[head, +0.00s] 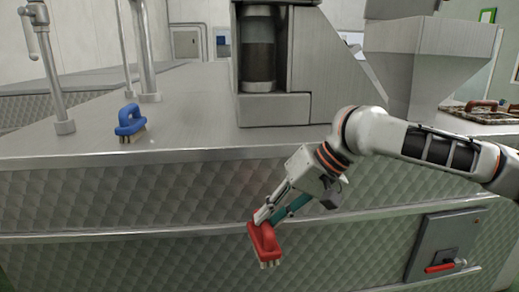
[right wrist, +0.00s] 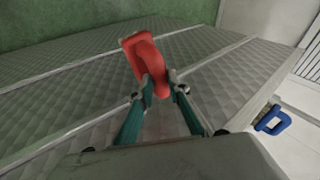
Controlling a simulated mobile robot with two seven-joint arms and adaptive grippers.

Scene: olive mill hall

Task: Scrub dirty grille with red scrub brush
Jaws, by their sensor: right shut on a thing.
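The red scrub brush (head: 265,243) is held by its handle in my right gripper (head: 267,212), in front of the quilted metal side of the machine, bristles pointing down in the head view. In the right wrist view the red brush (right wrist: 145,62) sits between the two fingers of my right gripper (right wrist: 158,92), which is shut on it. The brush appears apart from the counter top. I cannot make out a dirty grille for certain in either view. My left gripper is not in view.
A blue brush (head: 131,122) stands on the metal counter (head: 190,135) at left, near upright pipes (head: 53,80). A grey machine housing (head: 275,108) stands at the back. A control box with a red handle (head: 440,250) is on the front at right.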

